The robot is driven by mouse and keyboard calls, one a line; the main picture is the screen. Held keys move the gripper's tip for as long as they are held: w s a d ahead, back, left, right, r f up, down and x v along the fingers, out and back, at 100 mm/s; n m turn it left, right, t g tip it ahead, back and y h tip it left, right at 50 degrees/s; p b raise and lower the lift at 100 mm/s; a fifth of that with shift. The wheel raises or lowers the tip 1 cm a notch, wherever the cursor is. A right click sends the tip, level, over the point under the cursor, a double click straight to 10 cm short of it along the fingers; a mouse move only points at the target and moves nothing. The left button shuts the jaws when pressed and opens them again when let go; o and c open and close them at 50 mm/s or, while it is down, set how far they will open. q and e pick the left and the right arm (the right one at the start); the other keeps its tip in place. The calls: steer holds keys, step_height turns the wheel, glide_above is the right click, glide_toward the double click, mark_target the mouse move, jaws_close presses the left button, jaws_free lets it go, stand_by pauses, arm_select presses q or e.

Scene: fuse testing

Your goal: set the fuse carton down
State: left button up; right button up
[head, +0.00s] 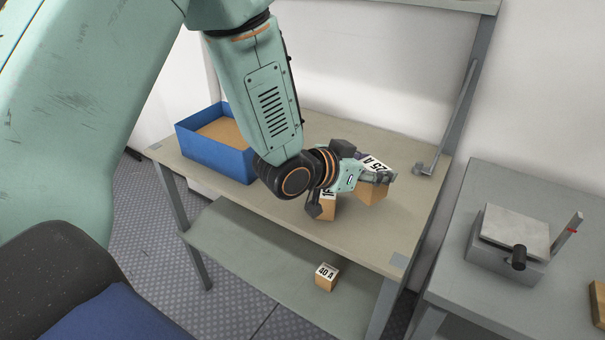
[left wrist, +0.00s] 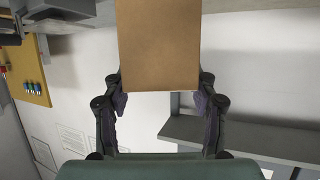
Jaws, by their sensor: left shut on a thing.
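The fuse carton (head: 373,193), a brown box with a white "25 A" label on top, is over the right part of the workbench top (head: 240,200). My left gripper (head: 366,178) is shut on it. In the left wrist view the carton (left wrist: 158,45) shows as a plain brown face between the two dark fingers (left wrist: 160,98). I cannot tell whether its underside touches the bench top. A second brown carton (head: 327,210) stands on the bench just left of it, partly hidden by my gripper. My right gripper is not in view.
A blue bin (head: 225,163) stands at the back left of the bench. A "40 A" carton (head: 326,281) sits on the lower shelf (head: 240,250). A grey device with a lever (head: 512,240) is on the right-hand table (head: 455,270). The bench front is mostly clear.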

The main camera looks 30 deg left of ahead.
mark_target(357, 192)
arm_select(q)
steer(key=f, duration=0.4)
steer(key=f+b, duration=0.1)
steer(key=f, duration=0.1)
steer(key=shift+a, duration=0.4)
steer(key=shift+w+d+f, duration=0.15)
steer(key=shift+f, duration=0.15)
steer(key=f, duration=0.3)
steer(key=shift+s, duration=0.25)
steer(key=shift+w+f+b, duration=0.1)
steer(key=shift+f+b, duration=0.2)
steer(key=shift+f, duration=0.05)
steer(key=shift+w, duration=0.1)
steer(key=shift+d+f, duration=0.1)
steer(key=o, duration=1.1)
steer(key=shift+o, duration=1)
steer(key=shift+a, duration=0.2)
steer(key=shift+o, duration=0.2)
steer(key=shift+d, duration=0.1)
